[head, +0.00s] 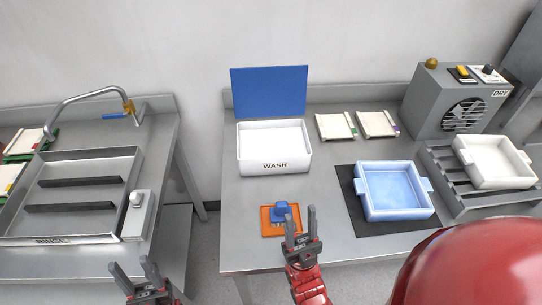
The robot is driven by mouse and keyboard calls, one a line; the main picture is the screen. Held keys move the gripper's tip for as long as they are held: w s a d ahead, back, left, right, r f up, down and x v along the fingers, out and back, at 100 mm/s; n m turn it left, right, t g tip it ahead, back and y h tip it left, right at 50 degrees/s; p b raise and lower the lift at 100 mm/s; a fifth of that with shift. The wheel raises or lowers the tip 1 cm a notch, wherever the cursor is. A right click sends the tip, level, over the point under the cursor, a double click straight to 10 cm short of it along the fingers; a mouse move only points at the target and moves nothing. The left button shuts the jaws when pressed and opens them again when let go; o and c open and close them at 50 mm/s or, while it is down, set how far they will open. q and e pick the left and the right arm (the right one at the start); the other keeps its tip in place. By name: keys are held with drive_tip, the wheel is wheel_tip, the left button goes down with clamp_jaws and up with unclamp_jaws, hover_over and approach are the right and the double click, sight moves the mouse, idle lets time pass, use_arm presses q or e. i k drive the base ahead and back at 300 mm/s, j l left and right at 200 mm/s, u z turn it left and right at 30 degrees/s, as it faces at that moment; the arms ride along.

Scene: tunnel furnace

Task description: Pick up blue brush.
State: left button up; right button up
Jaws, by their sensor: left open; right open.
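The blue brush (281,208) is a small blue block with a raised top. It sits on a small orange tray (266,229) near the front left of the right-hand table. My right gripper (300,217) is open and appears just right of the brush, one finger overlapping the tray's right side in the picture. Nothing shows between its fingers. I cannot tell its height above the table. My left gripper (132,267) is open and empty at the bottom left, near the gap between the tables.
A white WASH bin (274,164) with a blue panel (268,91) stands behind the brush. A pale blue basin (400,212) lies on a dark mat (374,229) to the right. The grey DRY unit (424,98) stands at the back right. A RINSE sink (107,229) is left.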

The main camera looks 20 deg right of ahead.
sight(277, 213)
drive_tip(key=k+l+z, duration=0.1)
drive_tip(key=k+z, duration=0.15)
drive_tip(key=k, duration=0.4)
drive_tip(key=j+z, duration=0.3)
drive_tip(key=z, duration=0.15)
drive_tip(key=j+z, duration=0.3)
drive_tip(key=z, duration=0.15)
drive_tip(key=k+j+z, duration=0.1)
drive_tip(key=j+z, duration=0.2)
drive_tip(key=z, duration=0.15)
drive_tip(key=i+j, duration=0.35)
